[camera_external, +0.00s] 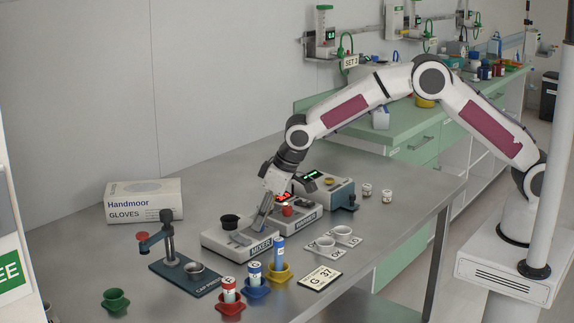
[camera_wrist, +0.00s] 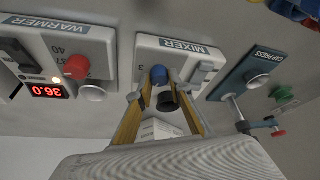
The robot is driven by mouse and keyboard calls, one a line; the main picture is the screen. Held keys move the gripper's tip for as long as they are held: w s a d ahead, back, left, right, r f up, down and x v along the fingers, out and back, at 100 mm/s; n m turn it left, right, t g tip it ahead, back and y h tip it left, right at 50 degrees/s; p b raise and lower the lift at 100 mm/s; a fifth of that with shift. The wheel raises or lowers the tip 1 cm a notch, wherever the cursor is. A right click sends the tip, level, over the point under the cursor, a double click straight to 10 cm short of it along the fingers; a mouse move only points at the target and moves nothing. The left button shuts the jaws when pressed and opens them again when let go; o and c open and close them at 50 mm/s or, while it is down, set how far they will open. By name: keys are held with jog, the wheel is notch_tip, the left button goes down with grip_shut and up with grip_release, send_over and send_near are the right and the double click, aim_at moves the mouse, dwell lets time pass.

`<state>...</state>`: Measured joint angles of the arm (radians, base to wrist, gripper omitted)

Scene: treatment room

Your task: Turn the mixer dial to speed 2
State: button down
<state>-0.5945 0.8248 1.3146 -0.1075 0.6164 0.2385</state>
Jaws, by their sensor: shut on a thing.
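The mixer (camera_external: 213,240) is a pale box with a black cup (camera_external: 230,221) on top, standing on the steel table. It also shows upside down in the wrist view (camera_wrist: 180,57), with a blue dial (camera_wrist: 159,75) near its label and a figure 3 beside the dial. My gripper (camera_external: 262,223) reaches down over the mixer. In the wrist view my gripper (camera_wrist: 159,84) has its two yellowish fingers on either side of the blue dial, shut on it. The dial's pointer and its other figures are hidden, so I cannot tell its setting.
The warmer (camera_external: 303,220), with a red dial (camera_wrist: 77,67) and a 36.0 display (camera_wrist: 50,91), stands close beside the mixer. The cap press (camera_external: 168,242) is on the other side. Tubes in coloured cups (camera_external: 229,304) and a G 37 card (camera_external: 320,279) lie in front.

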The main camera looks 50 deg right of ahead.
jog(key=shift+a+m+h, duration=0.15)
jog(key=shift+m+h, duration=0.65)
jog(key=shift+m, duration=1.7)
jog(key=c, duration=1.8)
grip_release()
jog(key=shift+c, duration=0.2)
jog(key=v, duration=1.2)
jog(key=shift+s+a, duration=0.15)
jog(key=shift+a, duration=0.05)
jog(key=shift+f+n, duration=0.1)
jog(key=shift+n, duration=0.2)
